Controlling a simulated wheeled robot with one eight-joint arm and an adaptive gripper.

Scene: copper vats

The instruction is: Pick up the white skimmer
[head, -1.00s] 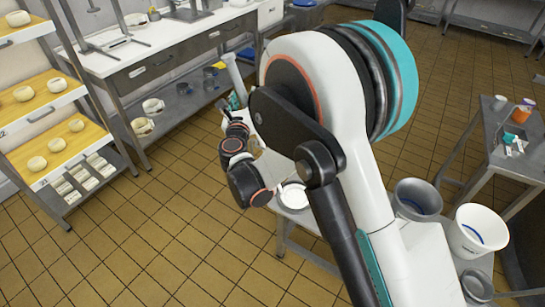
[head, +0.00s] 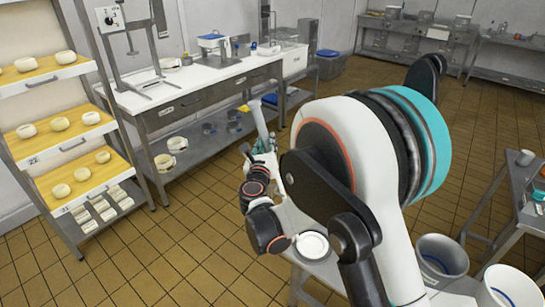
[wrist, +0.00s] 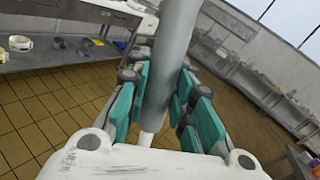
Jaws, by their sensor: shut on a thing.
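The white skimmer (head: 260,121) shows as a pale, straight handle rising slightly tilted from my gripper (head: 265,148). In the wrist view the handle (wrist: 177,45) runs as a light grey pole between the teal finger pads. My gripper (wrist: 163,95) is shut around it there. The skimmer's far end is out of the wrist view, and its lower part is hidden by my arm in the head view.
A white round dish (head: 312,245) lies on a metal table below my arm. Grey and white buckets (head: 441,258) stand at lower right. Tiled floor (head: 190,225) between is clear.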

